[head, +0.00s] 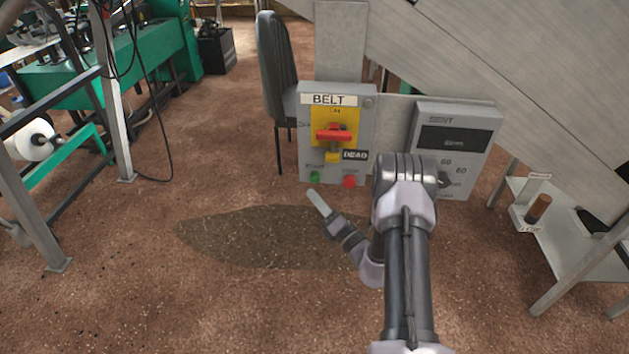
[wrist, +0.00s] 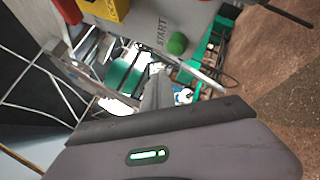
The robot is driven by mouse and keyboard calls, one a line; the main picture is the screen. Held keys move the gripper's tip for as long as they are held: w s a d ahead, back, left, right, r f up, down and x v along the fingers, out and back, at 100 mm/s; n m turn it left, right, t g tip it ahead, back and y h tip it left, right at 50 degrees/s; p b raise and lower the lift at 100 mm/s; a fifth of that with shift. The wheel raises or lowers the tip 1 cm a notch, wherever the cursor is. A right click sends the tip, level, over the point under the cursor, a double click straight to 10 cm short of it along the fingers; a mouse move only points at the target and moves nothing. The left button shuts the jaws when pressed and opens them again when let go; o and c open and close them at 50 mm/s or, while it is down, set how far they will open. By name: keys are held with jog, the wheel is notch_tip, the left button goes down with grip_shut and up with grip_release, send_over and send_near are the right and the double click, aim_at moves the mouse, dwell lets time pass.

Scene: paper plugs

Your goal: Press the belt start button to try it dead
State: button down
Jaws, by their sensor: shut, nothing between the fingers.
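The grey BELT box (head: 366,125) stands upright mid-view in the head view. Its green start button (head: 315,176) is at the lower left. In the wrist view the green button (wrist: 177,43) sits beside the word START. A red button (head: 349,181) is at the box's lower right. A red switch handle (head: 333,133) lies level across a yellow plate, with a yellow padlock (head: 333,157) and a DEAD tag (head: 355,155) below. My gripper (head: 312,194) is shut and empty, its tip just below the green button in the picture, seemingly apart from it.
A grey box with a display and knob (head: 457,140) stands to the right. A low metal table (head: 560,235) at the far right holds a small brown cylinder (head: 537,208). A dark chair (head: 278,70) stands behind the BELT box. Open brown floor lies to the left.

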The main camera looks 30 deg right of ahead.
jog(key=shift+s+a, duration=0.7)
jog(key=shift+s, duration=0.3)
